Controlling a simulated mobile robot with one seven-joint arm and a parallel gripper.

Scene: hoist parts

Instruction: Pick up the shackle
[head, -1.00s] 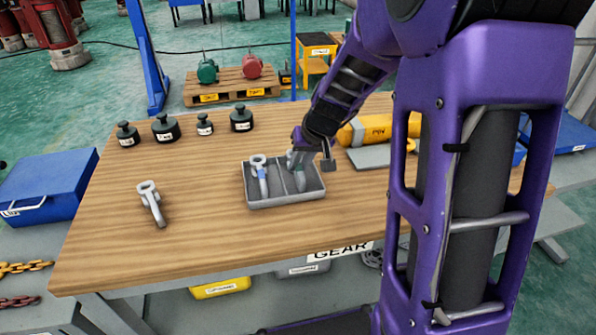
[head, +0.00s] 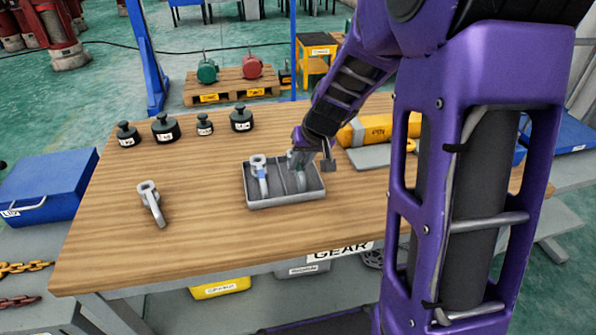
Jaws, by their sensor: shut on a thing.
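A grey divided tray (head: 286,202) sits on the wooden table. A shackle with a blue mark (head: 262,176) lies in its left compartment. Another grey shackle (head: 300,181) is in the right compartment, partly hidden by my gripper. My gripper (head: 298,163) reaches down into that compartment and is shut on this shackle. The fingertips are small and partly covered by the wrist. A third, plain grey shackle (head: 151,204) lies on the table left of the tray, apart from my gripper.
Several dark weights (head: 165,128) stand at the table's back left. A yellow cylinder (head: 372,130) lies on a grey stand right of the tray. A blue box (head: 48,186) is beyond the left edge. The table's front left is clear.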

